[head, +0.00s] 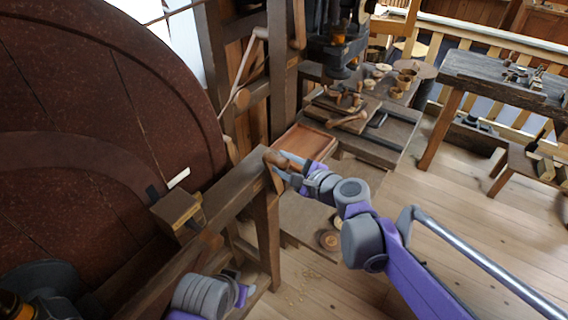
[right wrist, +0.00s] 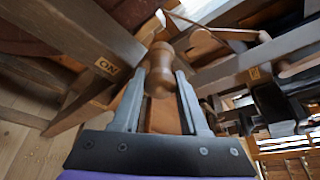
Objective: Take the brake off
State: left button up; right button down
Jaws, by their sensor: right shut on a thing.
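The brake lever's turned wooden handle (head: 276,158) is at the end of a timber frame beside the big wheel, in the middle of the head view. My right gripper (head: 284,170) is shut on it. In the right wrist view the rounded handle (right wrist: 160,70) sits between the two fingers of the right gripper (right wrist: 162,88). An "ON" label (right wrist: 106,66) is on the beam left of the handle. Another pale label (right wrist: 255,73) on a timber to the right is too small to read. My left gripper (head: 236,284) is low in the head view, its fingers unclear.
The large dark red wheel (head: 80,120) fills the left. The frame's timber beam (head: 225,196) runs close to both arms. A bench (head: 385,135) with small turned pieces stands behind, and a worktable (head: 500,75) is at right. Floor (head: 450,220) at right is mostly clear.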

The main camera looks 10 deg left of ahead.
dwell(0.8)
jog(key=shift+w+d+r+m, duration=0.15)
jog(key=shift+w+d+m, duration=0.15)
jog(key=shift+w, duration=0.45)
jog(key=w+d+m+g, duration=0.3)
jog(key=w+m, duration=0.1)
jog(key=w, duration=0.5)
jog(key=shift+w+d+f+b, duration=0.2)
jog(key=shift+f+b, duration=0.1)
jog(key=shift+f, duration=0.1)
jog(key=c, duration=0.9)
grip_release()
jog(key=o, duration=0.5)
jog(key=shift+w+f, duration=0.1)
jog(key=shift+w, duration=0.05)
